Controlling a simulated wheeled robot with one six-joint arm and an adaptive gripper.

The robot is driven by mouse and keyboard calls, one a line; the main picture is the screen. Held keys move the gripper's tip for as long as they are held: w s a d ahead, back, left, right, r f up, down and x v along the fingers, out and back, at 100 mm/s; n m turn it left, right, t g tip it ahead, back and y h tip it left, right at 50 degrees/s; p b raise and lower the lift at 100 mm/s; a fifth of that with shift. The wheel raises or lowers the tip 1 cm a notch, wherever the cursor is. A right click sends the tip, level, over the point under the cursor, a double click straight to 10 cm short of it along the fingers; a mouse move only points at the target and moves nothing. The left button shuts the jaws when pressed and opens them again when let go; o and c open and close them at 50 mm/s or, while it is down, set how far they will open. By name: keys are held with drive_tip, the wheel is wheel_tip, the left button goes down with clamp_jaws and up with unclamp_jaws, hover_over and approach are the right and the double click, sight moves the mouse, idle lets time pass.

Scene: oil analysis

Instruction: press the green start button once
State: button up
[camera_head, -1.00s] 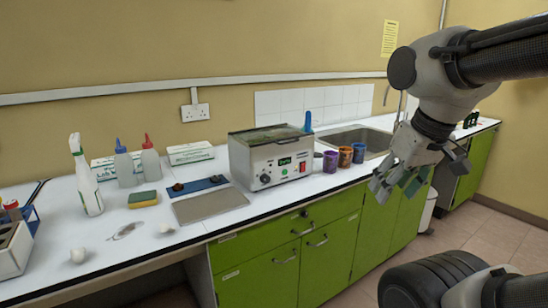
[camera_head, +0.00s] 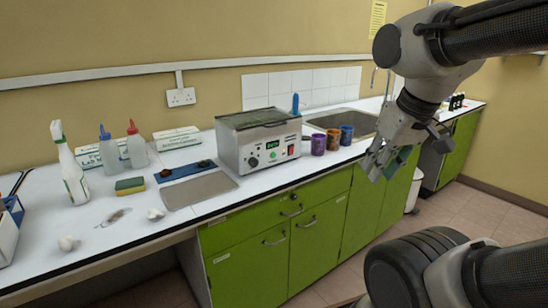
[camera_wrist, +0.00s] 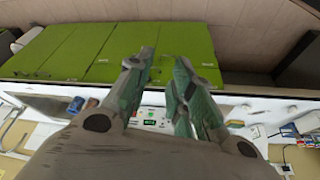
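The grey-white bath machine (camera_head: 235,155) stands on the white bench. Its front panel carries a dial, a small lit green display (camera_head: 272,145), a red switch (camera_head: 291,150) and a small green button (camera_head: 273,155). My gripper (camera_head: 380,168) is to the right of the machine, in front of the bench edge, well apart from the panel and touching nothing. In the wrist view my gripper (camera_wrist: 164,58) has its two fingers apart with nothing between them.
Several coloured cups (camera_head: 332,140) stand right of the machine, before the sink (camera_head: 355,120). A grey plate (camera_head: 200,190), sponge (camera_head: 130,185) and bottles (camera_head: 110,152) lie to the left. Green cabinets (camera_head: 250,265) fill the bench front.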

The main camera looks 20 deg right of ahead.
clamp_jaws()
idle(1.0)
